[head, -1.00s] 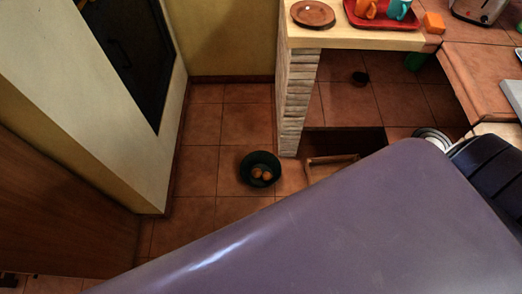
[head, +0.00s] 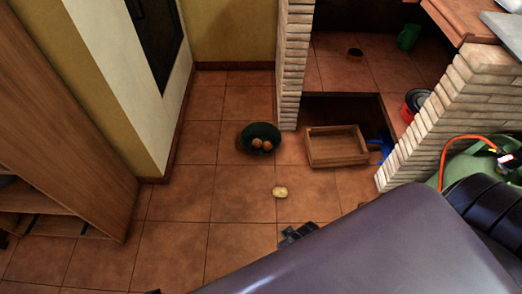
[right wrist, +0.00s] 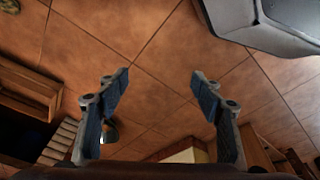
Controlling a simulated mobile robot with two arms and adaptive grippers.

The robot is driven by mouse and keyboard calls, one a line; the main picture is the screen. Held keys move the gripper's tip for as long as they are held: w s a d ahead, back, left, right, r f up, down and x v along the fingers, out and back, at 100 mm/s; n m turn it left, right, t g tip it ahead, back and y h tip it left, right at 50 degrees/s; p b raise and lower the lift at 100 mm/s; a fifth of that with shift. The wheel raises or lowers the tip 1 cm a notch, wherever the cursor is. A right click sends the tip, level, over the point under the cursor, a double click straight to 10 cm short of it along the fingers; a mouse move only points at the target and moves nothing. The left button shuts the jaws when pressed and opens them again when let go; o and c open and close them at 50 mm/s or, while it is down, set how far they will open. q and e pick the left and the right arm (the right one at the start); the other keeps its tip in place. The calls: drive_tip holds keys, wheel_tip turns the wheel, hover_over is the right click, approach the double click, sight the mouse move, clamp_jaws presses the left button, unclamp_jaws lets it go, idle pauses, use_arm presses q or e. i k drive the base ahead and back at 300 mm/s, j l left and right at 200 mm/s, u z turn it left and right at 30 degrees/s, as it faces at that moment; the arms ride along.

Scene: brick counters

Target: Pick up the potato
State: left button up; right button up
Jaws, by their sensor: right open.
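A small pale yellow potato (head: 280,191) lies on the tiled floor in the head view, in front of the dark green bowl (head: 259,131) and apart from it. A yellowish thing, probably the potato (right wrist: 10,5), is cut off at the top left corner of the right wrist view. My right gripper (right wrist: 160,80) is open, with only floor tiles between its fingers. Part of a dark gripper (head: 298,234), seemingly my right one, shows just below the potato in the head view; my purple arm hides the rest. My left gripper is not in view.
The bowl holds two round brownish things. A wooden crate (head: 336,146) stands right of it, by the brick counter's opening. A brick pillar (head: 445,110) and a green gas cylinder (head: 470,165) with an orange hose are at the right. The floor left of the potato is clear.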

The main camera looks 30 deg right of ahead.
sight(278, 191)
drive_tip(key=z, duration=1.05)
drive_tip(key=k, duration=1)
